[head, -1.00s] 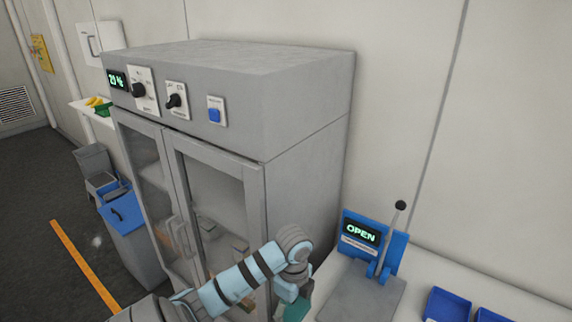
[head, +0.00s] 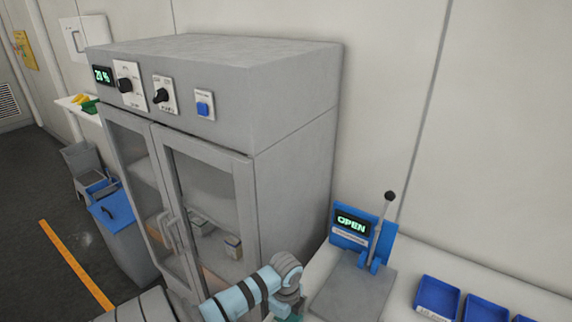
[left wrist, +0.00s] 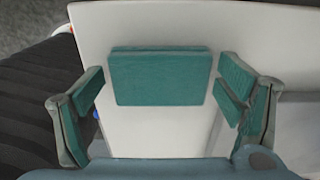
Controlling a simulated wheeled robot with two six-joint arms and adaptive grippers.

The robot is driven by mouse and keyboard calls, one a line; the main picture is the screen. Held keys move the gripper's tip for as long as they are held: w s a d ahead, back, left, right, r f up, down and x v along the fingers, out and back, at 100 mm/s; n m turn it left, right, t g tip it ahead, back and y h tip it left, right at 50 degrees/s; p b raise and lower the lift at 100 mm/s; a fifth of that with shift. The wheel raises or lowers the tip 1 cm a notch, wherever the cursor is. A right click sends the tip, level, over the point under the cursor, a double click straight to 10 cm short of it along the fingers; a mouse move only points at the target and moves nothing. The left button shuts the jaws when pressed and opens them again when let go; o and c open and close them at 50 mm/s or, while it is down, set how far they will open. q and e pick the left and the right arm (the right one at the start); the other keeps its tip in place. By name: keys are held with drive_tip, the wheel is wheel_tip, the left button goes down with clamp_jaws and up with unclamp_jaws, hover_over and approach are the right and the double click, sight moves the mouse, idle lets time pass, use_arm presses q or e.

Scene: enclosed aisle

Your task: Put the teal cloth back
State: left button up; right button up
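A flat teal rectangle (left wrist: 160,77), which looks like the folded teal cloth, lies on a white surface (left wrist: 150,130) in the left wrist view. My left gripper (left wrist: 161,92) is open around it, with one teal-padded finger on each side and a gap to both. In the head view my left arm comes in from the bottom, and its gripper (head: 289,318) is mostly cut off by the lower edge, beside the white counter. The cloth cannot be made out in the head view. My right gripper is not in view.
A grey cabinet (head: 290,120) with closed glass doors stands left of the counter (head: 420,262). On the counter are a blue lever press (head: 350,240) reading OPEN and blue bins (head: 437,297). A blue-lidded bin (head: 125,240) stands on the floor at left.

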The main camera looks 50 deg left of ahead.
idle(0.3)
use_arm(q)
wheel_tip(320, 180, up, 12)
drive_tip(key=shift+r, duration=0.15)
drive_tip(key=shift+s, duration=0.1)
idle(0.6)
